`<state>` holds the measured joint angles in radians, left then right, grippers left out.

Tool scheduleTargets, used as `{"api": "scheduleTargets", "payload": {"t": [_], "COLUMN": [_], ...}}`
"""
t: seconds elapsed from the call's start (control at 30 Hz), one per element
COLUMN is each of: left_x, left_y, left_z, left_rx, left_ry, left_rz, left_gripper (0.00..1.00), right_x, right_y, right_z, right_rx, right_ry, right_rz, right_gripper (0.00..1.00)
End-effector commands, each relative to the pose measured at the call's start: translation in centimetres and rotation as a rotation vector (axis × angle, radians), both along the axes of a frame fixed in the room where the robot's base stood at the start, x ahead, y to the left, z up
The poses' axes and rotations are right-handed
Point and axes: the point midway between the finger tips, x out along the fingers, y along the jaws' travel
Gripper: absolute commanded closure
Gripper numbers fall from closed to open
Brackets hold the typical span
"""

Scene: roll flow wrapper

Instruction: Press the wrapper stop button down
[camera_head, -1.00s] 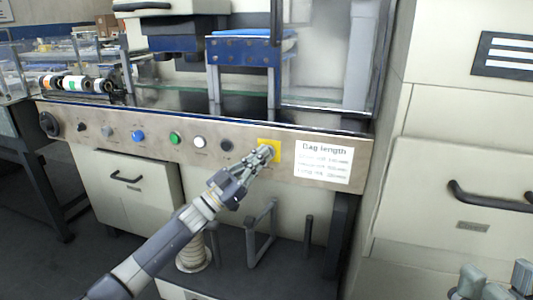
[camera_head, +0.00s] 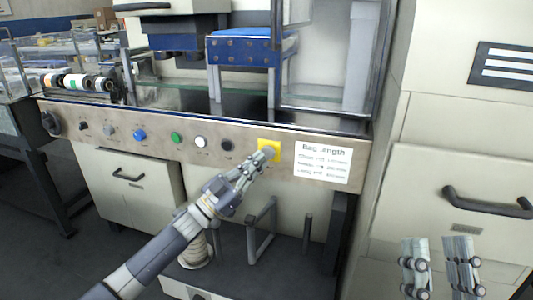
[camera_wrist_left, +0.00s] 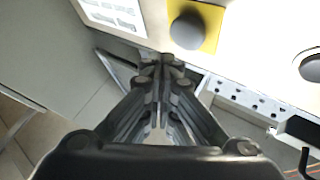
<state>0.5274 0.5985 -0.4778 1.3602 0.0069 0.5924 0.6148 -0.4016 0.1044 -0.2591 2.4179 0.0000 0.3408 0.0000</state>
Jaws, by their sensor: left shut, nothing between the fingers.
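The stop button (camera_wrist_left: 188,30) is a round grey knob on a square yellow plate (camera_wrist_left: 212,16) on the wrapper's front panel. In the head view the yellow plate (camera_head: 268,144) shows behind my left gripper (camera_head: 268,156), which partly covers the button. My left gripper is shut and empty, with its tips close in front of the plate. In the left wrist view the closed fingertips (camera_wrist_left: 162,63) appear just below and left of the button in the picture. Contact cannot be told. My right gripper (camera_head: 439,268) is at the lower right, fingers apart, empty.
A white "Bag length" label (camera_head: 323,162) is right of the plate. A dark knob (camera_head: 227,145), a white button (camera_head: 201,142), a green button (camera_head: 176,138) and a blue button (camera_head: 139,135) lie to its left. Cabinets with handles (camera_head: 487,202) stand at the right.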

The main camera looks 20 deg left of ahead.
Motion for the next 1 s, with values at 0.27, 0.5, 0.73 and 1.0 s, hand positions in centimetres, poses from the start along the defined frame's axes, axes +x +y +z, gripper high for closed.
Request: {"api": "scheduleTargets", "payload": {"t": [0.27,0.5,0.73,1.0], "left_x": [-0.8,-1.4,-2.0,-2.4], "left_y": [0.0,0.0,0.1,0.1], "left_z": [0.1,0.1,0.2,0.0], "left_rx": [-0.001,0.000,-0.001,-0.001], "left_ry": [0.001,-0.001,0.000,-0.001], "left_rz": [0.000,-0.001,-0.002,0.000], "left_gripper": [1.00,1.00,1.00,1.00], "right_x": [1.9,3.2,4.2,4.7], "right_y": [0.2,0.3,0.3,0.2], "right_z": [-2.0,-4.0,-6.0,-7.5], "right_rx": [-0.041,-0.075,-0.108,-0.127], "right_ry": [0.140,0.260,0.375,0.446], "right_rz": [-0.008,-0.014,-0.021,-0.026], "right_gripper": [0.60,0.60,0.60,0.60]}}
